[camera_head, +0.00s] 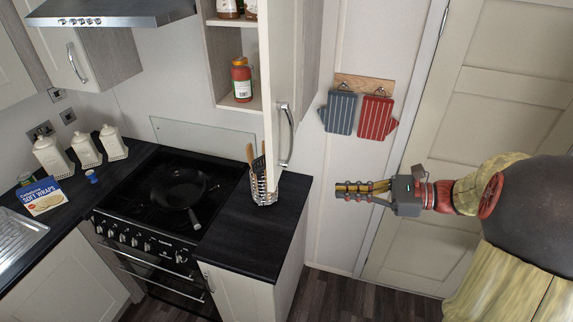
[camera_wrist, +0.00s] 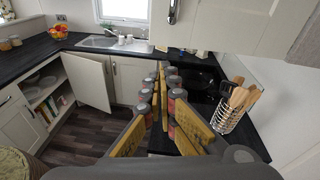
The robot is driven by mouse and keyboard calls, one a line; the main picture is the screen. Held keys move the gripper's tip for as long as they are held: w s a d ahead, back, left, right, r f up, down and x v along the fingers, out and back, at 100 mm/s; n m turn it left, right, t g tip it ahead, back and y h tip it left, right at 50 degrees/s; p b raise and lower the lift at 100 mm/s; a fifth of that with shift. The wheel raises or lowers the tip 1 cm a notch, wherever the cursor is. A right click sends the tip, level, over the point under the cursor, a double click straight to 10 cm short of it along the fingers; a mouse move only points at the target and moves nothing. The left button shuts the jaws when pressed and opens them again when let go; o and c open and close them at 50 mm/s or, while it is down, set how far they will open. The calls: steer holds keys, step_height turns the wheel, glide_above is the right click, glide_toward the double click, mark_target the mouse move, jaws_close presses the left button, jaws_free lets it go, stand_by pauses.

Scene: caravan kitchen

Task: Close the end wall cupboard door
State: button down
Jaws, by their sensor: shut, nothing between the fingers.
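The end wall cupboard door (camera_head: 279,70) is cream with a metal bar handle (camera_head: 286,135). In the head view it stands open, swung out from the cupboard (camera_head: 238,108), whose shelves show a red-labelled jar (camera_head: 241,80). My gripper (camera_head: 340,190) is shut and empty, to the right of the door and a little below its handle, apart from it. In the wrist view, a cream door panel (camera_wrist: 235,22) with a handle (camera_wrist: 172,12) fills the upper right, above and beyond my gripper (camera_wrist: 164,72); it appears to be the same door.
Below the cupboard, a wire utensil holder (camera_head: 263,188) stands on the dark worktop (camera_head: 255,235), beside the hob with a pan (camera_head: 180,187). Oven gloves (camera_head: 358,114) hang on the wall behind my gripper. A low cupboard door (camera_wrist: 87,80) stands open in the wrist view.

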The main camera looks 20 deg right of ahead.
step_height(320, 180, up, 5)
steer(key=m+y, duration=0.1)
steer(key=y, duration=0.1)
steer(key=p, duration=0.2)
glide_toward(276, 166)
steer(key=shift+t, duration=0.3)
steer(key=x, duration=0.7)
steer(key=shift+s+a, duration=0.1)
steer(key=shift+s, duration=0.2)
